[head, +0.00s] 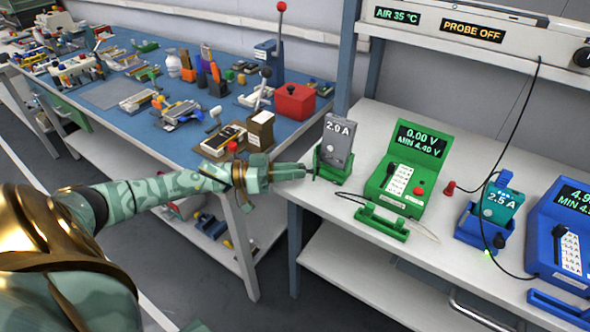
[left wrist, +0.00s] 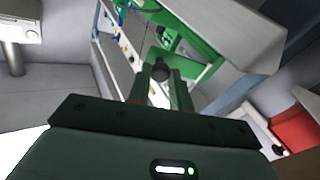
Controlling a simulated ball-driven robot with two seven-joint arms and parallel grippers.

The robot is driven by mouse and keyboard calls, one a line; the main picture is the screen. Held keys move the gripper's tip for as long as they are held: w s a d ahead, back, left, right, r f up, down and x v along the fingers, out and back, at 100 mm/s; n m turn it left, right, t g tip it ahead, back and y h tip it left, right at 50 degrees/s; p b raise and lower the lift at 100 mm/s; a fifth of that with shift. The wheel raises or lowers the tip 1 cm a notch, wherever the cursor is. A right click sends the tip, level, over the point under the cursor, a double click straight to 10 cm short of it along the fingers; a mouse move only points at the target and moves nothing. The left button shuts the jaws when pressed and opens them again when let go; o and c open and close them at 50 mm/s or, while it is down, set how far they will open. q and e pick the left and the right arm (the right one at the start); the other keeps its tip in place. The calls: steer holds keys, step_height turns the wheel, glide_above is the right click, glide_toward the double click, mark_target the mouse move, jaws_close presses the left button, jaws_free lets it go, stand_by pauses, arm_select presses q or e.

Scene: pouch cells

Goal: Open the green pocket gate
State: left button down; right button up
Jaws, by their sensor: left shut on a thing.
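The green pocket (head: 333,171) stands at the left front corner of the white bench. A grey pouch cell (head: 337,138) marked 2.0 A stands upright in it. My left gripper (head: 302,170) reaches in from the left, its tips at the pocket's left side. In the left wrist view its fingers (left wrist: 162,90) are shut on a small dark knob (left wrist: 161,68), which seems to be the gate's knob. Green parts (left wrist: 190,40) show beyond it. The gate's own panel is mostly hidden, and I cannot tell how far it stands open. My right gripper is not in view.
A green tester (head: 405,170) reading 0.00 V stands right of the pocket, with a green tray (head: 382,222) in front. A blue pocket (head: 484,228) with a 2.5 A cell is further right. A cluttered blue-topped table (head: 180,140) lies left, across a gap.

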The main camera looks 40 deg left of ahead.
arm_select(q)
steer(key=c, duration=1.3)
jaws_free()
steer(key=shift+o, duration=0.2)
steer(key=p+v, duration=0.1)
steer(key=v, duration=1.5)
steer(key=shift+s+a+f, duration=0.1)
steer(key=shift+a, duration=0.05)
